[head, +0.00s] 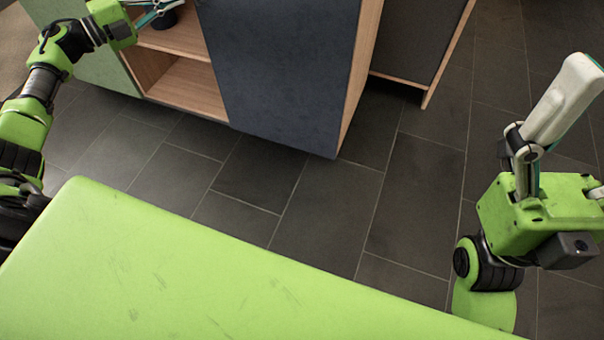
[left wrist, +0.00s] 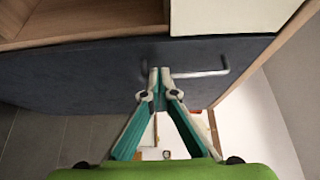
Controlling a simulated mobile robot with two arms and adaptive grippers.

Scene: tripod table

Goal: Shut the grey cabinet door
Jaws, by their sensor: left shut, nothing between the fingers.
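The grey cabinet door (head: 275,65) is the dark blue-grey panel right of the open wooden shelves in the head view. Its lower edge looks roughly in line with the cabinet front; I cannot tell whether it stands ajar. In the left wrist view a dark grey panel (left wrist: 80,72) spans the picture, with a metal bar handle (left wrist: 205,73) on it. My left gripper (left wrist: 160,72) is shut and empty, its tips overlapping the handle's left end; contact is unclear. It also shows at the top of the head view (head: 157,8), partly cut off. My right gripper (head: 578,75) is far from the cabinet, at the right.
Open wooden shelves (head: 188,88) lie between a green panel (head: 102,65) and the grey door. A second dark cabinet (head: 415,40) stands behind at the right. Dark tiled floor (head: 320,215) is clear in front.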

